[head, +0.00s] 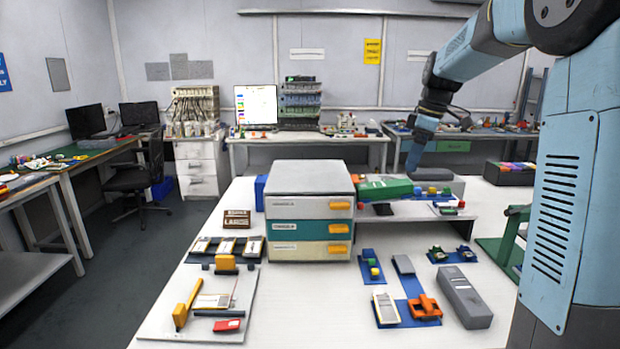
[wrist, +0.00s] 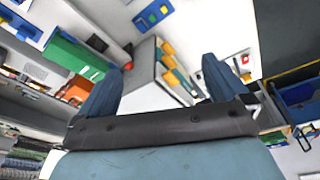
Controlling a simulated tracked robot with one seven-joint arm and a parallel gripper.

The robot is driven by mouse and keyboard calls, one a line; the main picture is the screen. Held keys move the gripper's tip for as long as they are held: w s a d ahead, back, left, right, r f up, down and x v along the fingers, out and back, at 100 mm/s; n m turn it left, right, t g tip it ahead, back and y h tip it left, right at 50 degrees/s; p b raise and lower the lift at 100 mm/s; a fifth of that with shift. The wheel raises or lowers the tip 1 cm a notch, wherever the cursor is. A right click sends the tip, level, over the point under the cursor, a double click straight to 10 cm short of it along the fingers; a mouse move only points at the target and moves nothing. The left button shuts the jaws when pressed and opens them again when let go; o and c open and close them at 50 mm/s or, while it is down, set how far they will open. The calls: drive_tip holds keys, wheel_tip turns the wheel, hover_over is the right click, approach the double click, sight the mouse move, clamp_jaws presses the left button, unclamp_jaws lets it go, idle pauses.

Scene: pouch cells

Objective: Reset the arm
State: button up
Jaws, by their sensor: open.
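My blue arm comes in from the upper right of the head view and reaches out over the white table. My gripper (head: 412,168) points down above the raised shelf behind the drawer unit's right side. In the wrist view my gripper (wrist: 163,68) shows two blue fingers spread well apart. It is open, with nothing held between the fingers. The drawer unit (head: 310,210) with white and teal drawers and orange handles stands on the table. In the wrist view the drawer unit (wrist: 146,75) shows between and beyond the fingers, tilted in the picture.
A green box (head: 384,189) and small coloured blocks sit on the raised shelf. A board (head: 262,285) with yellow and red parts lies front left. A grey block (head: 464,297) and an orange part (head: 425,307) lie front right. The front middle of the table is clear.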

drive_tip(key=s+a+r+m+t+h, duration=0.1)
drive_tip(key=s+a+m, duration=0.15)
drive_tip(key=s, duration=0.55)
drive_tip(key=s+a+r+m+t, duration=0.1)
drive_tip(key=s+m, duration=0.3)
drive_tip(key=s, duration=0.5)
drive_tip(key=s+f+m+t, duration=0.1)
drive_tip(key=s+f+m, duration=0.2)
drive_tip(key=s, duration=0.5)
drive_tip(key=s+f+m+t+h, duration=0.1)
drive_tip(key=s+f+m, duration=0.2)
drive_tip(key=s, duration=0.5)
